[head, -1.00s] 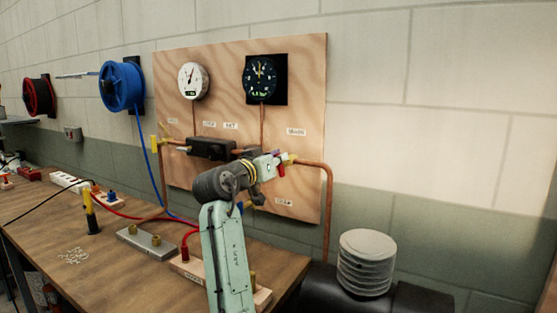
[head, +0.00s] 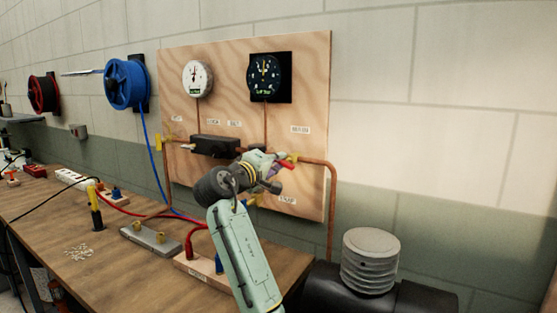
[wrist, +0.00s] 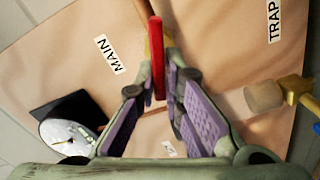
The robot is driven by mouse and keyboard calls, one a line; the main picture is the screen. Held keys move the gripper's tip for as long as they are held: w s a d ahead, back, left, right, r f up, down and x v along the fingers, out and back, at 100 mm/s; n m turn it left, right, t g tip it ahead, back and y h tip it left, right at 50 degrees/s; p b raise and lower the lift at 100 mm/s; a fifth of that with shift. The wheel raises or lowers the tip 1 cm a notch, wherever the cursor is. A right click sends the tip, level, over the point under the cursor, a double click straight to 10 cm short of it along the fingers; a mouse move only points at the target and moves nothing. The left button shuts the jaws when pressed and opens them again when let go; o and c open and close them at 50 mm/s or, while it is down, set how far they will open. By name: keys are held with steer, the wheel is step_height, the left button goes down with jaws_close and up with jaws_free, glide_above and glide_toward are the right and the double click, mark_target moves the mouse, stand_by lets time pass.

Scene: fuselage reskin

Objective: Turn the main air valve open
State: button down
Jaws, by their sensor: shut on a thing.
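The main air valve's red lever (wrist: 157,60) stands between my gripper's fingers (wrist: 160,84) in the wrist view, below the label MAIN (wrist: 110,54). My gripper is shut on the lever. In the head view the red lever (head: 287,162) shows at the right side of the plywood panel, by a brass fitting on the copper pipe (head: 318,162). My gripper (head: 276,161) is at it, reaching from the lower left. The fingers partly hide the valve body, and I cannot tell the lever's exact angle to the pipe.
A white gauge (head: 197,78) and a black gauge (head: 265,76) hang on the plywood panel (head: 229,68). A wooden bench (head: 60,222) carries hoses and fittings below. A ribbed grey cylinder (head: 370,258) stands at the right.

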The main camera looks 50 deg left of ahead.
steer(key=shift+n, duration=2.3)
steer(key=c, duration=1.7)
jaws_free()
steer(key=shift+f, duration=0.25)
steer(key=shift+s, duration=0.1)
steer(key=v, duration=1.2)
steer(key=shift+a, duration=0.1)
